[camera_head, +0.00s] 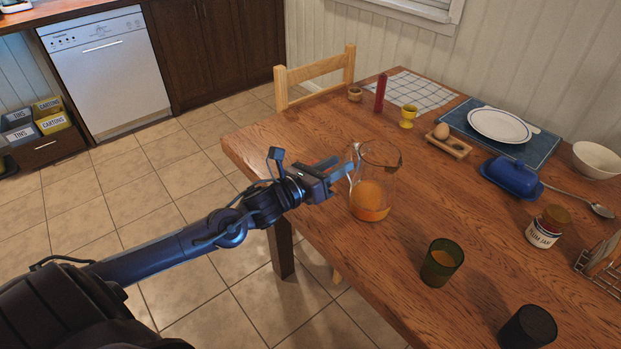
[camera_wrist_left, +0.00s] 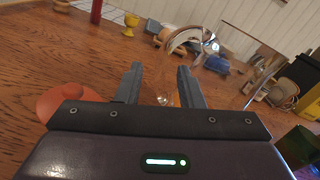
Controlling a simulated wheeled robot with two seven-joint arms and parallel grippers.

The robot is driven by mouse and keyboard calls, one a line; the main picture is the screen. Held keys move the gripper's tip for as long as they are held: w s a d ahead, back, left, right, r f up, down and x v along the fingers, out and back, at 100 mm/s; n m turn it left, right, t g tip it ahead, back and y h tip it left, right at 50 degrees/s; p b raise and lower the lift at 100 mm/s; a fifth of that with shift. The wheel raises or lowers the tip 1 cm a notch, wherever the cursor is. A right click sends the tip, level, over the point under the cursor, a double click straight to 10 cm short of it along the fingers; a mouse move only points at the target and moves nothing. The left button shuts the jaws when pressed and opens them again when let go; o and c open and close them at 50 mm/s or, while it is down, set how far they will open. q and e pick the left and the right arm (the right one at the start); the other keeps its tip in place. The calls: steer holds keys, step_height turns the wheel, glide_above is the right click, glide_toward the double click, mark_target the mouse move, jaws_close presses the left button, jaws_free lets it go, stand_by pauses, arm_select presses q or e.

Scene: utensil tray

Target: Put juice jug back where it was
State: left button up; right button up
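The clear glass juice jug (camera_head: 370,195), with orange juice in its lower part, appears to stand upright on the wooden table near its left edge. Its handle is on the left side. My left gripper (camera_head: 346,172) is at the handle, coming from the left. In the left wrist view its two fingers (camera_wrist_left: 160,88) are apart, with clear glass and some orange seen between and beyond them. I cannot tell whether they touch the handle. A flat, round, pinkish-orange thing (camera_wrist_left: 65,100) lies left of the fingers, partly hidden by the gripper body. My right gripper is not in view.
A green tumbler (camera_head: 440,265) and a dark cup (camera_head: 528,328) stand in front and right of the jug. Behind are a red pepper mill (camera_head: 381,93), yellow egg cup (camera_head: 408,117), egg board (camera_head: 449,144) and blue butter dish (camera_head: 511,180). Table left of the jug is mostly clear.

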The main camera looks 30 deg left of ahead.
arm_select(q)
steer(key=v, duration=0.6)
steer(key=shift+p+v, duration=0.35)
steer(key=shift+v, duration=0.45)
steer(key=shift+s+a, duration=0.15)
steer(key=shift+s, duration=0.2)
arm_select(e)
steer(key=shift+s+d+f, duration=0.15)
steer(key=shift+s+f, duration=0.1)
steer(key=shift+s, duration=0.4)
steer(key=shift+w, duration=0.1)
